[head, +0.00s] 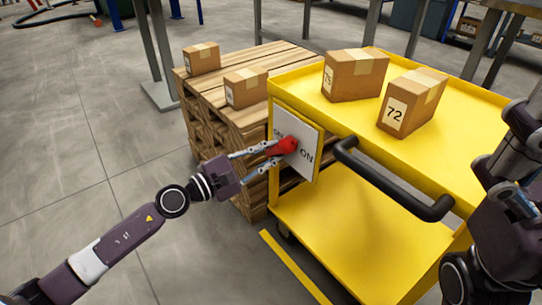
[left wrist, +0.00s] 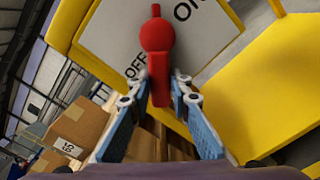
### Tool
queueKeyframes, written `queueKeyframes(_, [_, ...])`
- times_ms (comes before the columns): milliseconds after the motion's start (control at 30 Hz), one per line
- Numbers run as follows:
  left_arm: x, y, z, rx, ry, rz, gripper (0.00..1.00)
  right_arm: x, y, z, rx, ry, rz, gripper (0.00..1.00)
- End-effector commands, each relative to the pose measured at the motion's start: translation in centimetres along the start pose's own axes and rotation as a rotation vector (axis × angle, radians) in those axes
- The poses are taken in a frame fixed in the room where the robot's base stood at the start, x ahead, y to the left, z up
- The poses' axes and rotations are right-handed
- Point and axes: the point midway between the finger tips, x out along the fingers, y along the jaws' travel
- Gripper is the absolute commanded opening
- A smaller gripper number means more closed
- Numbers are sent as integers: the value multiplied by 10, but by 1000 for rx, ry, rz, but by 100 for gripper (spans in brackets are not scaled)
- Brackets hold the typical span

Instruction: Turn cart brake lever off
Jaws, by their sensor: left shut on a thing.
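The red brake lever (head: 284,146) is mounted on a white plate (head: 308,165) marked ON at the side of the yellow cart (head: 290,100). My left gripper (head: 270,158) reaches it from the left, with its fingers on either side of the lever's handle. In the left wrist view the lever (left wrist: 157,38) has a round hub and a handle running down between the fingertips of my left gripper (left wrist: 163,85), which is shut on it. The plate (left wrist: 110,30) there shows OFF at lower left and ON at upper right.
Two cardboard boxes (head: 355,75) (head: 412,103) stand on the cart's top, above its black handle (head: 385,183). A wooden pallet stack (head: 225,115) with two boxes (head: 201,58) (head: 246,88) stands close behind the plate. Open concrete floor lies at left.

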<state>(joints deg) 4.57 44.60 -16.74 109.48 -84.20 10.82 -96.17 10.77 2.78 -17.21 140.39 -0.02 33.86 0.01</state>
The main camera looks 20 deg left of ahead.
Motion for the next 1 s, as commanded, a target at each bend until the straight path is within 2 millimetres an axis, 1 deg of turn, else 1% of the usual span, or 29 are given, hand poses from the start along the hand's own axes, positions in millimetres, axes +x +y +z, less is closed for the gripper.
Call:
queueKeyframes(433, [0,1,-1,20,2,-1,0,1,0,-1,0,6,-1,100])
queueKeyframes(467, [0,1,0,20,2,-1,19,1,0,-1,0,6,-1,100])
queueKeyframes(600, [0,1,0,18,1,-1,35,1,0,-1,0,6,-1,100])
queueKeyframes(633, [0,1,0,17,1,-1,36,1,0,-1,0,6,-1,100])
queueKeyframes(867, [0,1,0,14,0,0,36,0,0,-2,-1,5,0,100])
queueKeyframes(1000, [-4,0,0,12,1,-1,36,0,0,-2,-1,4,0,100])
